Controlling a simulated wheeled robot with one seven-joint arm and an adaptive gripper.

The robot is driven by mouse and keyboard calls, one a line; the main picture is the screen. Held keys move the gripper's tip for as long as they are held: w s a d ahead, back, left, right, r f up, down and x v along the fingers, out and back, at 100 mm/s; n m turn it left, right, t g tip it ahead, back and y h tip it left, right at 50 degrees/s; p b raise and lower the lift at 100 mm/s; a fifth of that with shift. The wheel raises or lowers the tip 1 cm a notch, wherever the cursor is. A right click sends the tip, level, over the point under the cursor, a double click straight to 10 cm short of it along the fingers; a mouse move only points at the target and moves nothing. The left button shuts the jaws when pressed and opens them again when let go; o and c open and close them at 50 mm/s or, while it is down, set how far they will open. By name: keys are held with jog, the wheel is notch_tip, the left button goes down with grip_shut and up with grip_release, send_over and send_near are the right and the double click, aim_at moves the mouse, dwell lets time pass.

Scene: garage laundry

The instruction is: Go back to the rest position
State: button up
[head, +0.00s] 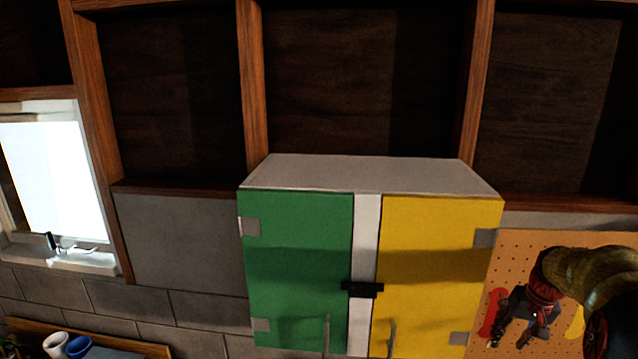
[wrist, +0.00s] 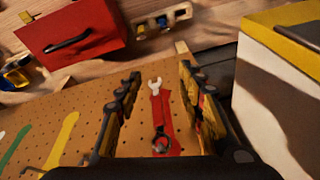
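My gripper (head: 515,335) is at the lower right in the head view, in front of the pegboard (head: 510,258) and to the right of the cabinet's yellow door (head: 435,275). In the wrist view my gripper (wrist: 158,78) has its two fingers spread apart with nothing held between them. Beyond the fingers, a wrench (wrist: 155,87) shows over a red outline (wrist: 164,125) on the pegboard. The gap to the pegboard is hard to judge.
The wall cabinet, with a green door (head: 297,265) and the yellow door, is close to my arm; both doors look shut. A red toolbox (wrist: 72,38) is at the upper left in the wrist view. A window (head: 50,180) is at the far left.

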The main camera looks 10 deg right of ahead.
jog(key=s+a+f+n+t+b, duration=0.1)
jog(key=s+a+f+n+b, duration=0.1)
jog(key=s+a+f+b, duration=0.2)
jog(key=s+a+f+n+t+b, duration=0.1)
jog(key=s+a+f+b, duration=0.4)
jog(key=a, duration=1.5)
jog(key=s+a+f+n+b, duration=0.2)
jog(key=s+a+f+b, duration=0.3)
jog(key=s+a+b, duration=0.7)
jog(key=shift+s+a+n+t+b, duration=0.2)
jog(key=shift+a+n+t+b, duration=0.3)
jog(key=shift+b, duration=0.55)
jog(key=shift+a, duration=0.1)
